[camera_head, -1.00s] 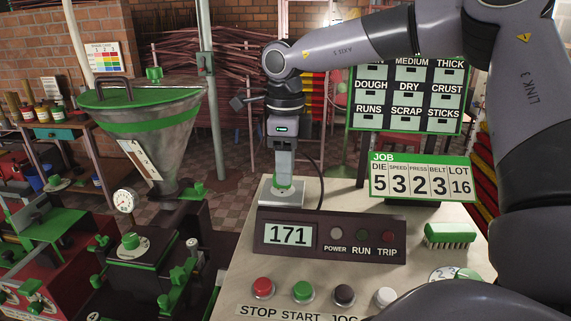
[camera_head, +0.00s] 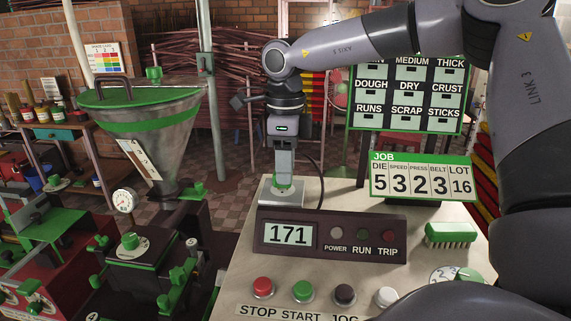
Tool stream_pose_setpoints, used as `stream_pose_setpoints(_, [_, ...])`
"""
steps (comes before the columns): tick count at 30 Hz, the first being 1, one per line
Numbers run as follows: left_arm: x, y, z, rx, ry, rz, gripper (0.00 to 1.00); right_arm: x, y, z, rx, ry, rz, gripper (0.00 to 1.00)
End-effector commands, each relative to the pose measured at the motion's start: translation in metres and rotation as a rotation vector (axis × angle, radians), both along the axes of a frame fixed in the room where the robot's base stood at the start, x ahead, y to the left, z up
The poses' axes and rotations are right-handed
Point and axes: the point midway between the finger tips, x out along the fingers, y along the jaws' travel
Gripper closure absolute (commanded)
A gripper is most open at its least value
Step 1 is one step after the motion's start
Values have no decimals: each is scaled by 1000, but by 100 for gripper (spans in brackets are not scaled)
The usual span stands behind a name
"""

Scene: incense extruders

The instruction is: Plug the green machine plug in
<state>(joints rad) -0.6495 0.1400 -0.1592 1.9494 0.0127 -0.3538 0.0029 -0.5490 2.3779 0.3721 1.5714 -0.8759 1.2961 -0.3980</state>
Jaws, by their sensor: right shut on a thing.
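My right gripper (camera_head: 283,176) comes down from above, pointing straight down. It is shut on the green plug (camera_head: 281,184), of which only a small green part shows below the fingers. The plug is at the top of the pale metal socket box (camera_head: 280,199), behind the display panel. I cannot tell how deep the plug sits in the socket. A dark cable (camera_head: 321,178) curves down just right of the gripper. The display panel (camera_head: 325,249) reads 171, and its POWER lamp (camera_head: 336,233) looks grey. My left gripper is not in view.
The pale console top (camera_head: 235,285) carries several push buttons, a green brush (camera_head: 451,234) and a JOB sign (camera_head: 421,177). A label board (camera_head: 408,95) stands behind. The green-rimmed metal hopper (camera_head: 150,125) and dark machine stand at left. My right arm spans the upper right.

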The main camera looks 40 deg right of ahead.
Motion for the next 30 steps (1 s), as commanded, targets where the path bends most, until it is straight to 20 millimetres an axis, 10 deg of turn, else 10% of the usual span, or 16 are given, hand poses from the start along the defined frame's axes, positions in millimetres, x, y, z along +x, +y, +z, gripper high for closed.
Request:
stream_pose_setpoints(24, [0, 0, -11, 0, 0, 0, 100, 0, 0, -13, 0, 0, 0, 89])
stream_pose_setpoints(25, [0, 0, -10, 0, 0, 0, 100, 0, 0, -12, -1, -1, 0, 53])
stream_pose_setpoints(27, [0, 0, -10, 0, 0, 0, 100, 0, 0, -12, 0, 0, 0, 33])
stream_pose_setpoints(30, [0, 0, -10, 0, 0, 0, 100, 0, 0, -12, 0, 0, 0, 33])
